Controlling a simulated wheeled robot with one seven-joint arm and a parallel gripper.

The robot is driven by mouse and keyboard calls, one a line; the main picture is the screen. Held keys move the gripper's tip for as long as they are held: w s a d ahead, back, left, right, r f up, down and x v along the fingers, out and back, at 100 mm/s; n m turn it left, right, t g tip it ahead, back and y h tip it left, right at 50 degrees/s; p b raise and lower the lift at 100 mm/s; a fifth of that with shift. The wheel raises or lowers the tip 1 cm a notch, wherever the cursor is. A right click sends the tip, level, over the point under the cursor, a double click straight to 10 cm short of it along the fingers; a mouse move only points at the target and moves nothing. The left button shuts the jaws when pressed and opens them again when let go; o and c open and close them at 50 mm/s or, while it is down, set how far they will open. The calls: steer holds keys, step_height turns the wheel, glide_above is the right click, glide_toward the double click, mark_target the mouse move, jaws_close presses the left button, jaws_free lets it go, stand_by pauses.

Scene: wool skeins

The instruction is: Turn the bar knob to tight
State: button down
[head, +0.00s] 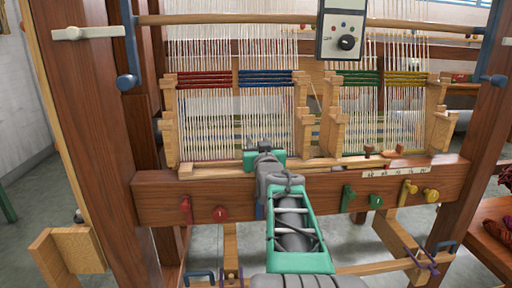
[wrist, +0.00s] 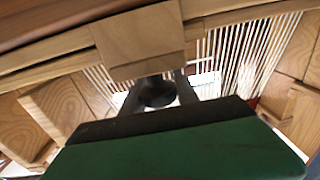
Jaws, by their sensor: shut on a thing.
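My gripper (head: 263,148) reaches up to the loom's front beam, below the blue band of weaving. In the wrist view its two dark fingers (wrist: 158,90) are shut on a dark round knob-like thing (wrist: 158,95), just under a wooden block (wrist: 140,42). I cannot tell for certain that this is the bar knob, nor which way it is turned. In the head view my own arm hides the held thing and part of the beam. A black knob (head: 347,43) sits on a grey control box (head: 330,28) at the top, clear of my gripper.
The front beam (head: 160,203) carries a red knob (head: 220,214), a green knob (head: 376,201) and a yellow knob (head: 431,194), with small levers beside them. White warp threads (head: 205,135) stand behind. Wooden posts (head: 90,110) flank the loom. Red wool (head: 494,229) lies at right.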

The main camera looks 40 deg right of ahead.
steer(key=m+g+h, duration=0.1)
steer(key=m+h+b, duration=0.1)
steer(key=g+h, duration=0.1)
steer(key=shift+f+m+g, duration=0.25)
steer(key=shift+m+g, duration=0.05)
steer(key=shift+m, duration=0.1)
steer(key=m+g+h, duration=0.1)
steer(key=m+g+h+b, duration=0.1)
steer(key=g+h, duration=0.1)
steer(key=shift+s+d+m+g+b, duration=0.3)
steer(key=shift+m+b, duration=0.1)
steer(key=m+g, duration=0.1)
steer(key=m+g+h, duration=0.1)
steer(key=g, duration=0.1)
steer(key=shift+s+d+r+h, duration=0.2)
steer(key=shift+s+h, duration=0.1)
steer(key=shift+s, duration=0.05)
steer(key=shift+s+d+m+g+h+p, duration=0.1)
steer(key=shift+s+m+g+h+p, duration=0.15)
steer(key=shift+m+g+p, duration=0.7)
steer(key=shift+s+m+g+h+p, duration=0.2)
steer(key=shift+m+g, duration=0.45)
steer(key=shift+g, duration=0.8)
steer(key=shift+s+g, duration=0.1)
steer(key=shift+g, duration=0.2)
steer(key=c, duration=0.9)
jaws_free()
steer(key=shift+d, duration=0.1)
steer(key=shift+c, duration=0.2)
